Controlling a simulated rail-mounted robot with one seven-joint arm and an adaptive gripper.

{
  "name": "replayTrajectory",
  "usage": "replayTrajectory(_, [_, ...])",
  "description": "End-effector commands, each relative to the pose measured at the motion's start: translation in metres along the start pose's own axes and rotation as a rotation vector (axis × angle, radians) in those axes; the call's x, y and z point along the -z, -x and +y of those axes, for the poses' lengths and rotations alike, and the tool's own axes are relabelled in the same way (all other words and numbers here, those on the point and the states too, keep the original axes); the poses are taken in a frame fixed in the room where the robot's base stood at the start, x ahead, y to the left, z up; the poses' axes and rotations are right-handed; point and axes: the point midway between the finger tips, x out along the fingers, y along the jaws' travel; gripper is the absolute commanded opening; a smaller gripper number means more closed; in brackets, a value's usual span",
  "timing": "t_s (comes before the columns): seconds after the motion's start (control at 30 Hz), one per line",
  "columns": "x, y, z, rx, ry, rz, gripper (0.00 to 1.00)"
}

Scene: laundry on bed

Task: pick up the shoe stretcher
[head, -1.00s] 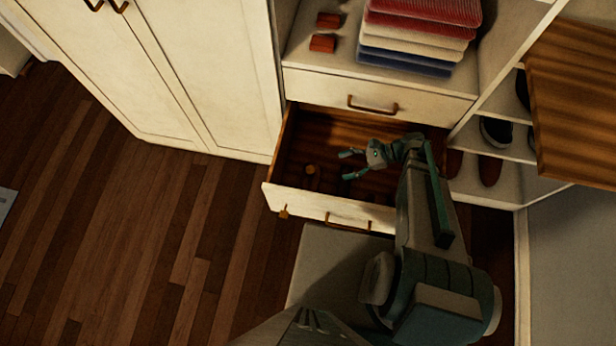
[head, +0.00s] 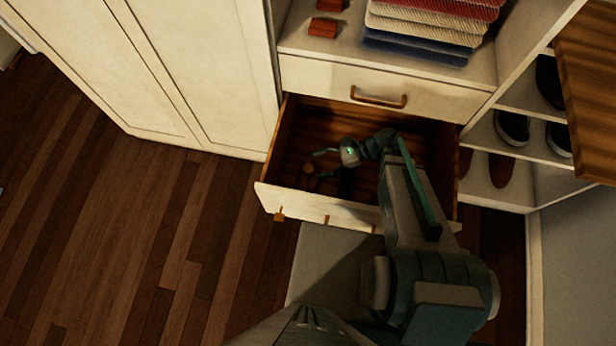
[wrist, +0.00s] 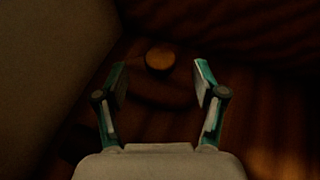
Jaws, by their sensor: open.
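The shoe stretcher is a dark wooden piece with a lighter round knob (head: 308,169), lying inside the open drawer. In the wrist view its round knob (wrist: 160,59) shows between and just beyond my fingertips, with a dim body below it; its full outline is lost in shadow. My gripper (head: 321,164) is open and empty, reaching into the drawer from the right, with its fingers pointing left toward the knob. In the wrist view my gripper (wrist: 160,78) has one finger on each side of the stretcher, apart from it.
The drawer's pale front (head: 310,209) and walls surround my gripper closely. A closed drawer (head: 400,85) sits above. Folded clothes (head: 425,30) and small red-brown blocks (head: 323,27) lie on the shelf above. Shoes (head: 511,128) stand on shelves at right. A wooden panel (head: 590,90) juts at upper right.

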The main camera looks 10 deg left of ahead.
Motion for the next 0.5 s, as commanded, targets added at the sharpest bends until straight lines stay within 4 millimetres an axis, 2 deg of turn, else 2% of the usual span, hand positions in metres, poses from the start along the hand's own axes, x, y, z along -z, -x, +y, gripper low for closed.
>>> replayTrajectory(0.5, [0.001,-0.050,0.000,-0.001,0.000,0.000,0.70])
